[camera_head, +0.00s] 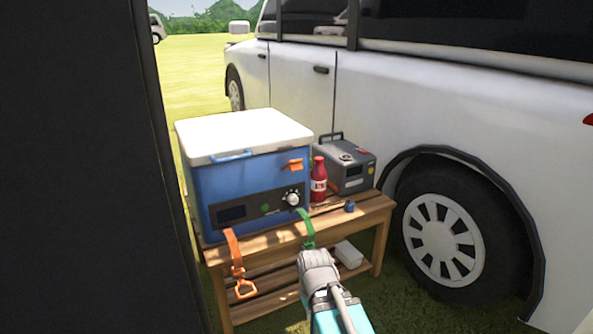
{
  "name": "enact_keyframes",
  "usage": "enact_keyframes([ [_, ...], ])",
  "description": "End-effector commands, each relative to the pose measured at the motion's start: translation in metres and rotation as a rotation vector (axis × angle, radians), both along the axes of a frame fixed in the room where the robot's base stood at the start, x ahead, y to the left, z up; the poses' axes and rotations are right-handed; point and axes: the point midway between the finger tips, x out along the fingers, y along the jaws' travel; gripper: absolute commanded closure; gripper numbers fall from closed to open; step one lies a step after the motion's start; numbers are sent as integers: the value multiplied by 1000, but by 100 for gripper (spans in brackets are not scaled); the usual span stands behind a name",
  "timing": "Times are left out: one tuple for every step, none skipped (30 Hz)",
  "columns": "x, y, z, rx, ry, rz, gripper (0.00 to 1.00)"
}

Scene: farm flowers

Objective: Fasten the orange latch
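An orange latch (293,166) is on the upper right of the blue cooler's front (240,184), just under the white lid (245,133). It seems to stick out from the front; I cannot tell whether it is fastened. The lid lies down on the cooler. An orange strap (233,250) with a loop handle hangs over the table edge at the front left, and a green strap (306,228) hangs further right. The grey end of my arm, with my gripper (318,266), is low in front of the table, below and apart from the latch. Its fingers are not distinguishable.
The cooler stands on a wooden slatted table (345,216). A red bottle (319,180) and a grey power box (346,165) stand right of it. A small blue item (350,206) lies near the edge. A white vehicle (400,110) is close behind. A dark panel fills the left.

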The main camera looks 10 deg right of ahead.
Motion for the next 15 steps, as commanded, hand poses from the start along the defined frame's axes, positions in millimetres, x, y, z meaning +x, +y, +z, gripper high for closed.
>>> enact_keyframes([
  [0,0,9,0,0,0,100],
  [0,0,12,0,0,0,100],
  [0,0,17,0,0,0,100],
  [0,0,22,0,0,0,100],
  [0,0,26,0,0,0,100],
  [0,0,33,0,0,0,100],
  [0,0,38,0,0,0,100],
  [0,0,44,0,0,0,100],
  [0,0,52,0,0,0,100],
  [0,0,58,0,0,0,100],
  [0,0,64,0,0,0,100],
  [0,0,72,0,0,0,100],
  [0,0,78,0,0,0,100],
  [0,0,84,0,0,0,100],
  [0,0,92,0,0,0,100],
])
